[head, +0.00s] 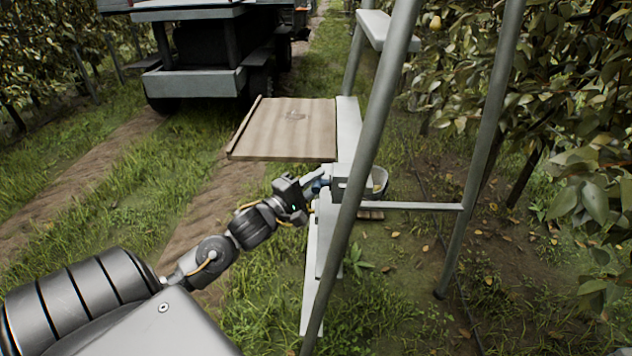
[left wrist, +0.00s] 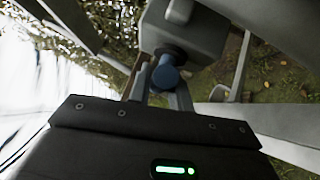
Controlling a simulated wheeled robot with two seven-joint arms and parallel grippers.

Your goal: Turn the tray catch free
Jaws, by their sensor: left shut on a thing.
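The tray (head: 285,128) is a flat wooden board with a raised left edge, standing out level to the left of a grey ladder-like frame (head: 372,130). The tray catch is a blue knob (head: 321,184) on a light grey block at the frame, below the tray. My left gripper (head: 314,186) comes in from the left and is shut on the blue knob. In the left wrist view, the blue knob (left wrist: 165,74) sits between the two fingers, in front of a grey housing (left wrist: 185,32). The fingers partly hide the knob, so its turn angle cannot be told. My right gripper is not in view.
A grey vehicle (head: 195,82) stands on the dirt track at the back left. Pear trees (head: 570,110) crowd the right side. The frame's slanting legs and a crossbar (head: 415,206) stand close right of the gripper. Grass left of the frame is open.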

